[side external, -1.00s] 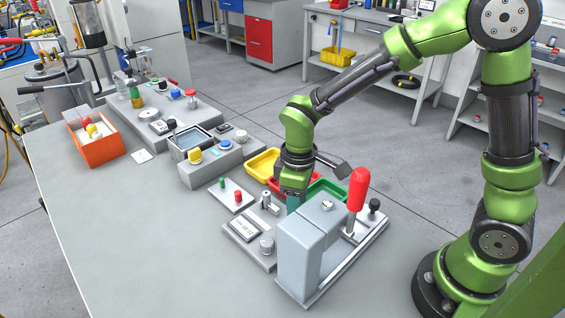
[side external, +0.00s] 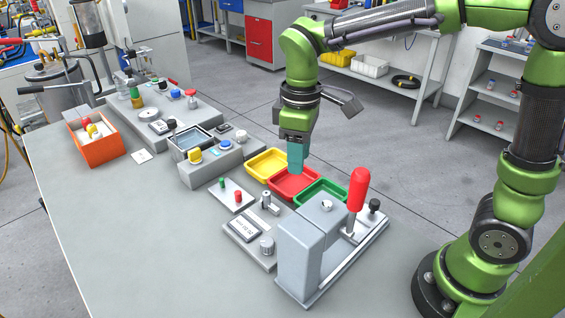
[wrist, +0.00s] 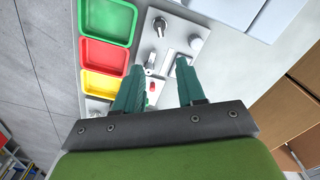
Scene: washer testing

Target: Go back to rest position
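My gripper (side external: 296,168) hangs in the air above the red tray, fingers pointing down, clear of the table. In the wrist view its two teal fingers (wrist: 159,66) stand apart with nothing held between them. Below are a yellow tray (side external: 268,152), a red tray (side external: 277,190) and a green tray (side external: 340,187); they also show in the wrist view as green (wrist: 108,20), red (wrist: 103,55) and yellow (wrist: 97,84). No washer is visible in the trays at this size.
A grey press fixture (side external: 298,262) with an upright red-handled lever (side external: 358,190) stands near the table's front right. A display unit (side external: 242,229), a button plate (side external: 229,196) and a grey bath (side external: 190,140) lie left. An orange bin (side external: 100,150) sits farther left. The front-left table is bare.

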